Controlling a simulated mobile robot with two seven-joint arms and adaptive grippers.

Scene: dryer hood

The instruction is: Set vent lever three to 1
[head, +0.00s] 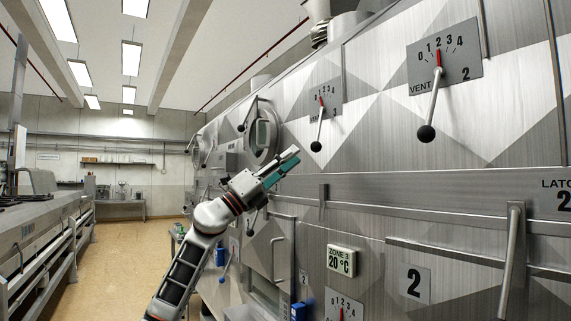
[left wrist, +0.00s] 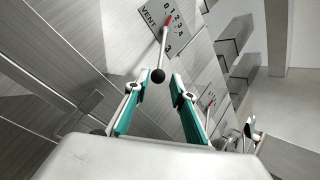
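Vent lever three, a metal rod with a black ball knob (head: 316,146), hangs from its scale plate (head: 329,97) on the steel hood wall. In the left wrist view its plate (left wrist: 163,32) reads VENT and 3, with numbers 0 to 4. The red pointer tip (left wrist: 168,20) sits near 1 to 2; I cannot tell exactly which. My left gripper (head: 290,159), with teal fingers, is below and left of the knob. In the left wrist view the gripper (left wrist: 156,88) is open and empty, with the knob (left wrist: 158,75) just beyond the gap between its fingertips. My right gripper is not in view.
The vent 2 lever (head: 431,100) hangs to the right with its pointer near 2. Below are a ZONE 3 display (head: 341,261), a latch handle (head: 511,255) and long rails. A round hatch (head: 264,136) is behind my gripper. The aisle floor (head: 125,245) at left is clear.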

